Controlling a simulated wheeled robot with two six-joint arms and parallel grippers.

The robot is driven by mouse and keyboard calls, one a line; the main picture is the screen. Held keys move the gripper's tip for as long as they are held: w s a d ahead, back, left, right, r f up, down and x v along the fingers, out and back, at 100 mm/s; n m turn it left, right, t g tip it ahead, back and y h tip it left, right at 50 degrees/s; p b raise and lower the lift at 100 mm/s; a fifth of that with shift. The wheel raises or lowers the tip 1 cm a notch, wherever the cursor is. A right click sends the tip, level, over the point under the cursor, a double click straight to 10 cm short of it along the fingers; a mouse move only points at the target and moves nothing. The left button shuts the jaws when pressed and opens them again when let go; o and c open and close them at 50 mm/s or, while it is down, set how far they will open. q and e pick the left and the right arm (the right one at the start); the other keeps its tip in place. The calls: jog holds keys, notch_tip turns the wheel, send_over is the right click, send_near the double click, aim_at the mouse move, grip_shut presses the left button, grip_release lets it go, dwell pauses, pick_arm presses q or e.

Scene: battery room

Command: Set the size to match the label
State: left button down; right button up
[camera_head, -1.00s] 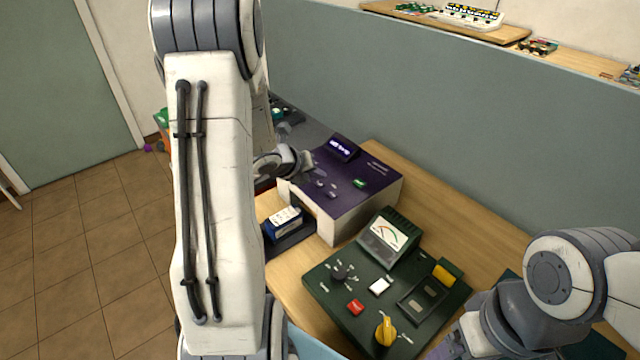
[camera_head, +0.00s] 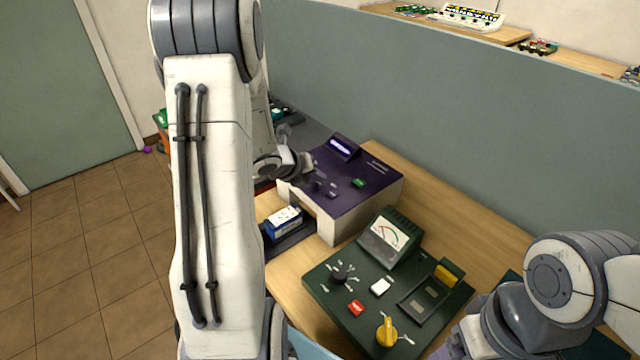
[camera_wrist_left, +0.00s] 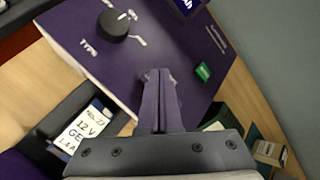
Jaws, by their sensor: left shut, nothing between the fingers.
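The purple-topped charger (camera_head: 375,190) stands on the bench, with a lit display (camera_head: 341,146) at its back and a green button (camera_head: 358,183). The left wrist view shows its black knob (camera_wrist_left: 114,26), marked TYPE, with white marks around it. A labelled battery (camera_head: 284,221) sits in the dark tray at the charger's front; its label (camera_wrist_left: 82,132) reads "12 V GEL" and a partly legible last line. My left gripper (camera_wrist_left: 160,78) is shut and empty above the charger top, beside the knob. Its fingers hide the panel behind them. My right gripper's fingers are out of frame.
A dark green tester (camera_head: 335,300) with a needle meter (camera_head: 388,232), red and white buttons and a yellow knob (camera_head: 386,331) stands in front. A grey partition (camera_head: 460,120) runs behind the bench. My right arm occupies the lower right.

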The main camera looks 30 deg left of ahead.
aim_at(318, 186)
pick_arm(q)
jog(key=shift+f+b, duration=0.35)
jog(key=shift+b, duration=0.1)
dwell(0.3)
jog(key=shift+r, duration=0.1)
jog(key=shift+r+p, duration=0.65)
jog(key=shift+r, duration=0.05)
jog(key=shift+r, duration=0.1)
notch_tip(318, 186, up, 5)
jog(key=p, duration=0.4)
dwell(0.9)
